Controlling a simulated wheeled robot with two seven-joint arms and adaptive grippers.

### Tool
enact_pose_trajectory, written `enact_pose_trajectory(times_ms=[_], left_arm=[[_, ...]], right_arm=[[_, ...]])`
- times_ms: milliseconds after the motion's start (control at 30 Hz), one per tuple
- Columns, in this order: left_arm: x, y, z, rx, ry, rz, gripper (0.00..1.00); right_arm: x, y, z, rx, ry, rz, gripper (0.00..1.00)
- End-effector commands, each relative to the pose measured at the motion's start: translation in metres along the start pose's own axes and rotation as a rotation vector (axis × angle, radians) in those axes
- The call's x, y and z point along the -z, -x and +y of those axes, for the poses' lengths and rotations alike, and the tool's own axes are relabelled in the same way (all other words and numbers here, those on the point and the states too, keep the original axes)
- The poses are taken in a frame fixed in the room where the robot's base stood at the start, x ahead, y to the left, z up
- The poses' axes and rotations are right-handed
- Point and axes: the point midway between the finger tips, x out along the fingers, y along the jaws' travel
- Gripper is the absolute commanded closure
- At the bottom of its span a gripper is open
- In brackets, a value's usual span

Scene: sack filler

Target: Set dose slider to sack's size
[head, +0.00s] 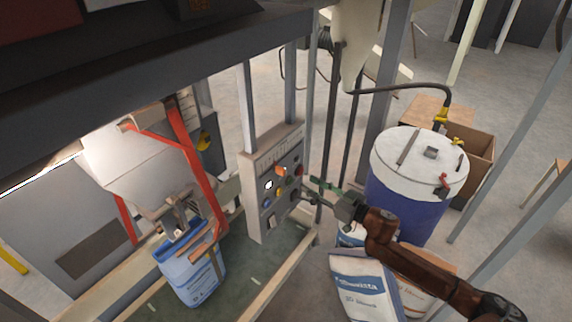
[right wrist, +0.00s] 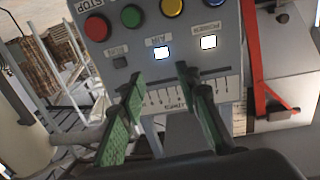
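The grey control panel (head: 273,185) stands right of the filling spout. In the right wrist view the panel (right wrist: 225,58) shows a dark slider slot and a tick-marked scale (right wrist: 185,97) below its lamps. I cannot make out the slider's knob; my fingers cover part of the slot. My right gripper (head: 318,188) is just right of the panel in the head view. In the right wrist view the right gripper (right wrist: 158,82) is open, its green-padded fingers apart in front of the scale. A blue sack (head: 192,272) hangs under the spout; its size print is too small to read. My left gripper is not in view.
Red (right wrist: 97,28), green (right wrist: 131,16) and yellow (right wrist: 172,7) buttons sit above the slot. Two square lamps there are lit white. A blue drum with a white lid (head: 420,160), a cardboard box (head: 470,150) and filled white sacks (head: 365,285) stand right of the panel. Frame posts stand nearby.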

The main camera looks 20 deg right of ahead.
Motion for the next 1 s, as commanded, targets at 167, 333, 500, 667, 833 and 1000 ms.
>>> enact_pose_trajectory(times_ms=[167, 333, 500, 667, 833, 1000], left_arm=[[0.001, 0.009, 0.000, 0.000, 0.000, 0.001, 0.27], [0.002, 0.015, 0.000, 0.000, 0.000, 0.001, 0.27], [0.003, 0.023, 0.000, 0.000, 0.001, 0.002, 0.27], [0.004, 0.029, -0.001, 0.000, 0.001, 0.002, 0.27], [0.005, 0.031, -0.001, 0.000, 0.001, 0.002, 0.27], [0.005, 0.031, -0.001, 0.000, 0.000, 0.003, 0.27]], right_arm=[[0.048, -0.001, -0.039, 0.087, -0.003, 0.024, 0.70], [0.054, -0.017, -0.045, 0.097, -0.004, 0.029, 0.70], [0.056, -0.045, -0.047, 0.096, -0.005, 0.030, 0.70], [0.055, -0.066, -0.048, 0.095, -0.004, 0.029, 0.70], [0.054, -0.076, -0.050, 0.095, -0.003, 0.028, 0.70], [0.053, -0.078, -0.050, 0.095, -0.003, 0.027, 0.70]])
